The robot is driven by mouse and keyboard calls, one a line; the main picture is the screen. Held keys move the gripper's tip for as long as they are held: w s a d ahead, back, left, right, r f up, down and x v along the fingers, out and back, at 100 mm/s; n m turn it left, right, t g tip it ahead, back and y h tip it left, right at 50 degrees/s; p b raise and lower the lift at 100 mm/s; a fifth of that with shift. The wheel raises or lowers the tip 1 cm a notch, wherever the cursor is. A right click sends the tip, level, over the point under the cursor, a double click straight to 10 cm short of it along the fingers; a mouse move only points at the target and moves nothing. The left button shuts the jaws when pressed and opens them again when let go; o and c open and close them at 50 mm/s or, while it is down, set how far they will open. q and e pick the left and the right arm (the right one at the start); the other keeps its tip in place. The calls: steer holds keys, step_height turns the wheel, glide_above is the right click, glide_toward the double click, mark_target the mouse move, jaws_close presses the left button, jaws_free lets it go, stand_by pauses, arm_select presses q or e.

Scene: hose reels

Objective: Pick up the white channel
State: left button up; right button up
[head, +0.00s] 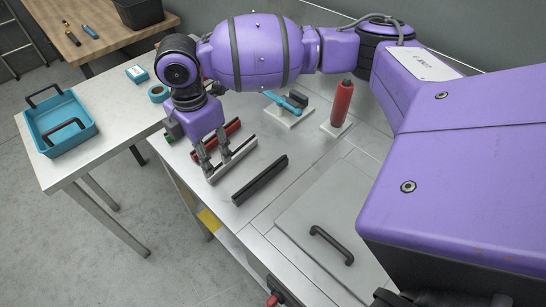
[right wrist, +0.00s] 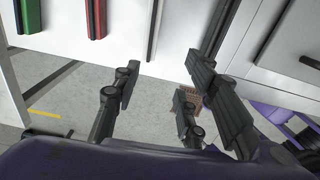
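The white channel (head: 238,154) lies on the light metal bench, between a red channel (head: 219,138) and a black channel (head: 260,179). In the right wrist view the white channel (right wrist: 153,28) shows as a pale strip with a dark line at the top. My right gripper (head: 217,165) points down over the white channel's near part, with its fingers apart. In the wrist view the right gripper (right wrist: 162,85) has a clear gap between its fingers and holds nothing. Whether the fingertips touch the channel cannot be told. My left gripper is not in view.
A green channel (right wrist: 37,15) lies beyond the red one. A red cylinder (head: 342,103) stands on a white base, near a blue tool (head: 286,103). A black handle (head: 331,245) rises from a grey panel. A blue tray (head: 60,124) sits on the left table.

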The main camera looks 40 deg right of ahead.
mark_target(214, 169)
steer(key=shift+w+d+f+n, duration=0.15)
steer(key=shift+w+f, duration=0.4)
steer(key=shift+w, duration=0.05)
steer(key=shift+w+d+f+n, duration=0.15)
steer(key=shift+w+f, duration=0.35)
steer(key=shift+w, duration=0.05)
steer(key=f, duration=0.7)
steer(key=shift+s+d+f, duration=0.15)
steer(key=shift+d+f, duration=0.05)
steer(key=shift+d, duration=0.05)
jaws_close()
